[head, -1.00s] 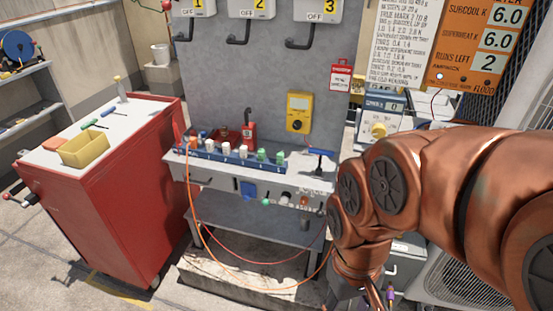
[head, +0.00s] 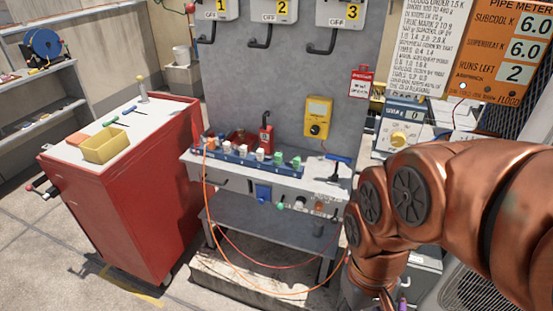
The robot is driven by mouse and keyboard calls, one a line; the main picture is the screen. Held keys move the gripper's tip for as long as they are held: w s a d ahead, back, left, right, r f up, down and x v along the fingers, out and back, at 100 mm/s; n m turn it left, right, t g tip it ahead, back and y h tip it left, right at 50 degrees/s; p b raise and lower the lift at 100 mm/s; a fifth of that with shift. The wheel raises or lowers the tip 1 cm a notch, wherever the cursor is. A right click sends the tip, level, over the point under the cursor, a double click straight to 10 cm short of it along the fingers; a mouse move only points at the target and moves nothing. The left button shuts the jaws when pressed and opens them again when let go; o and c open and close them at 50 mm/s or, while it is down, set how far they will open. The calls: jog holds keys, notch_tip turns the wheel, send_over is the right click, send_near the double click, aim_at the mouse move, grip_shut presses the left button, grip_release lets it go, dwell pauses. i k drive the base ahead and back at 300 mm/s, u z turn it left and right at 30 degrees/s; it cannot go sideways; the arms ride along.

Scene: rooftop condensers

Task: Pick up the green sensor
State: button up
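Two small green-topped pieces, one (head: 279,160) and another (head: 296,162), stand at the right end of a blue rack (head: 235,163) on the grey bench. Either could be the green sensor; they are too small to tell apart. White pieces and an orange one stand to their left in the rack. A round green knob (head: 280,206) shows on the bench front. My copper arm comes in from the right and bends down to the bottom edge. My gripper (head: 388,302) is low and right of the rack, mostly cut off by the frame; its fingers cannot be made out.
A red cabinet (head: 130,205) with a yellow bin (head: 105,146) and hand tools stands left. A blue-handled tool (head: 338,162) is at the bench's right end. A yellow meter (head: 317,117) hangs on the panel. Orange hose (head: 213,240) loops below the bench.

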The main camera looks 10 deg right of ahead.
aim_at(278, 157)
jog(key=z, duration=2.45)
jog(key=k, duration=0.5)
jog(key=u, duration=0.25)
jog(key=i, duration=0.45)
jog(key=u, duration=2.5)
jog(key=i, duration=0.7)
jog(key=u, duration=0.45)
